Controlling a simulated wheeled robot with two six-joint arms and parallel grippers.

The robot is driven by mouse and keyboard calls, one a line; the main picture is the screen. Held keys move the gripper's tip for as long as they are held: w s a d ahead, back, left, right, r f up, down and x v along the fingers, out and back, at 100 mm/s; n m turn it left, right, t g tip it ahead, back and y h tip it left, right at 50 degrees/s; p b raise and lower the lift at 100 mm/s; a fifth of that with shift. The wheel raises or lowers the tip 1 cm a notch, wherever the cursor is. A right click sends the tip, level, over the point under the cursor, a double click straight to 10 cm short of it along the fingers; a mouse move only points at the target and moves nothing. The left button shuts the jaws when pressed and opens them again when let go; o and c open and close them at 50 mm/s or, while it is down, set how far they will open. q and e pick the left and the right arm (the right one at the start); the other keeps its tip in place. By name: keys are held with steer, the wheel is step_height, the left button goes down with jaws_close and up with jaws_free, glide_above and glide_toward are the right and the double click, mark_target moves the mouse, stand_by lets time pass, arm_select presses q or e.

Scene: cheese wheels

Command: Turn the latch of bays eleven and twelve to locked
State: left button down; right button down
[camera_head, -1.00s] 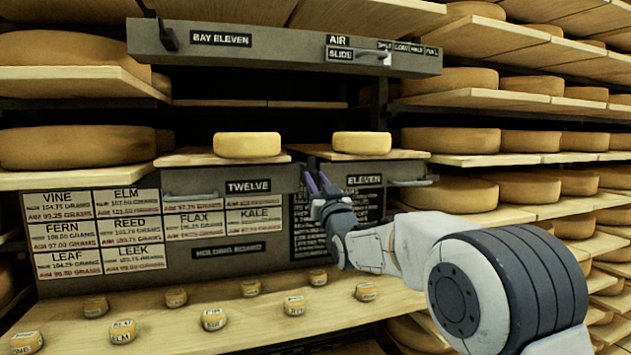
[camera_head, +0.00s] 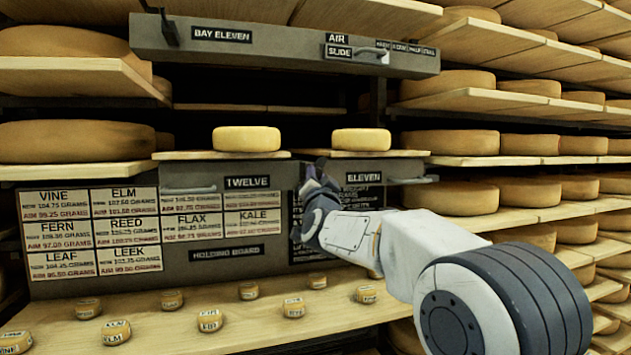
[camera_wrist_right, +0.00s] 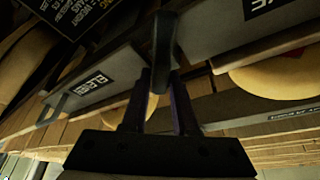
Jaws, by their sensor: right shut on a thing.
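My right gripper (camera_head: 312,172) is up at the front between the Twelve (camera_head: 247,182) and Eleven (camera_head: 364,178) labels. In the right wrist view, its two fingers (camera_wrist_right: 160,100) are shut on a dark latch handle (camera_wrist_right: 163,45). The handle sits between the grey front with the Eleven label (camera_wrist_right: 97,83) and the grey front with the Twelve label (camera_wrist_right: 258,6). In the head view my gripper mostly hides the latch, so its exact angle is hard to tell there. My left gripper is not in view.
One cheese wheel (camera_head: 246,139) sits above Twelve and another (camera_head: 361,139) above Eleven. A grey overhead bar (camera_head: 285,50) has a slide handle. The holding board (camera_head: 222,262) and a lower shelf with several small labelled cheeses (camera_head: 210,321) lie below. Full cheese racks stand at right.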

steer(key=m, duration=0.1)
steer(key=m+h+p, duration=0.1)
steer(key=m, duration=0.1)
steer(key=shift+r+m+g+h, duration=0.15)
steer(key=shift+m+g+h, duration=0.15)
steer(key=shift+g, duration=0.1)
steer(key=m+g+h+p, duration=0.1)
steer(key=m+p, duration=0.1)
steer(key=m, duration=0.1)
steer(key=m+p, duration=0.1)
steer(key=m, duration=0.1)
steer(key=m+g+p, duration=0.1)
steer(key=shift+d+f+m+p, duration=0.1)
steer(key=shift+f+m+p, duration=0.1)
steer(key=shift+m+p, duration=0.2)
steer(key=shift+f+m+g+h+p, duration=0.1)
steer(key=shift+m+g+h+p, duration=0.25)
steer(key=shift+m, duration=0.25)
steer(key=shift+f, duration=0.1)
steer(key=c, duration=0.8)
jaws_free()
steer(key=shift+o, duration=0.2)
